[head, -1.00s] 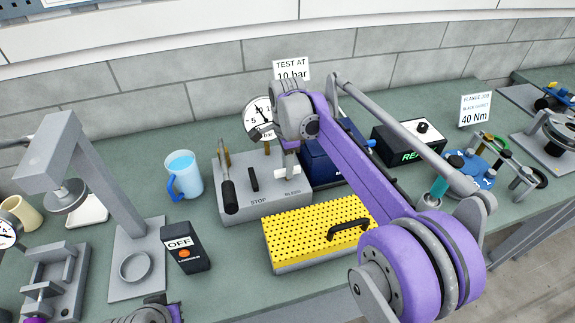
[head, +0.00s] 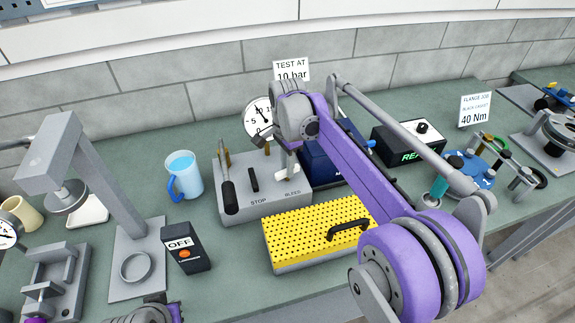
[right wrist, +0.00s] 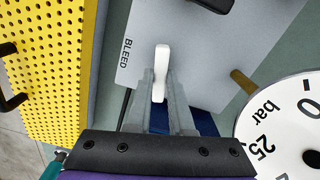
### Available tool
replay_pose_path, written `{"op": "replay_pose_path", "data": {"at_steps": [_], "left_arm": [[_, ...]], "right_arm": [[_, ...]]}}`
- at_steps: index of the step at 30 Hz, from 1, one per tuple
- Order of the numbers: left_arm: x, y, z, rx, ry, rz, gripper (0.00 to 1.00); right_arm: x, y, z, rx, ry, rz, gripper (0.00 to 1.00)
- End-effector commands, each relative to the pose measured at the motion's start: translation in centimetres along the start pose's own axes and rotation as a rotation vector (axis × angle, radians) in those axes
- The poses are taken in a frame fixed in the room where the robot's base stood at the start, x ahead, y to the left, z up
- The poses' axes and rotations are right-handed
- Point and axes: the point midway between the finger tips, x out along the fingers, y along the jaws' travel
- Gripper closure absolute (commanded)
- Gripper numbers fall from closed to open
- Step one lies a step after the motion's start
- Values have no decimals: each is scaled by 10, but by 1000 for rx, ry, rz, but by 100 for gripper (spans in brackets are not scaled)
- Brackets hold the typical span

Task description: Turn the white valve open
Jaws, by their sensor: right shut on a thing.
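The white valve (head: 294,172) is a small white lever on the grey test block (head: 270,202), near the word BLEED. In the right wrist view the white lever (right wrist: 162,62) stands between the two grey fingers and points away from my wrist along them. My right gripper (right wrist: 160,88) is shut on it. In the head view the right gripper (head: 288,158) is over the back right of the block, and my own arm partly hides it. My left gripper's fingers do not show; only a piece of my left arm shows at the bottom edge.
A pressure gauge (head: 258,117) stands behind the block, close to my right wrist. A black lever (head: 229,188) is on the block's left. A yellow perforated box (head: 300,238) lies in front. A blue mug (head: 185,178) stands left, and a dark blue box is behind my arm.

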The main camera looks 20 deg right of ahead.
Motion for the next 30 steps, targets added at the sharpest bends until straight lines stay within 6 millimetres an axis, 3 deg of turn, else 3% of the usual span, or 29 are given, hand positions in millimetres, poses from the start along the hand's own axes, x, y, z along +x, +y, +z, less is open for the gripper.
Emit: {"op": "replay_pose_path", "data": {"at_steps": [30], "left_arm": [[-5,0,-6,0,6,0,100]], "right_arm": [[-1,0,0,-957,0,0,100]]}}
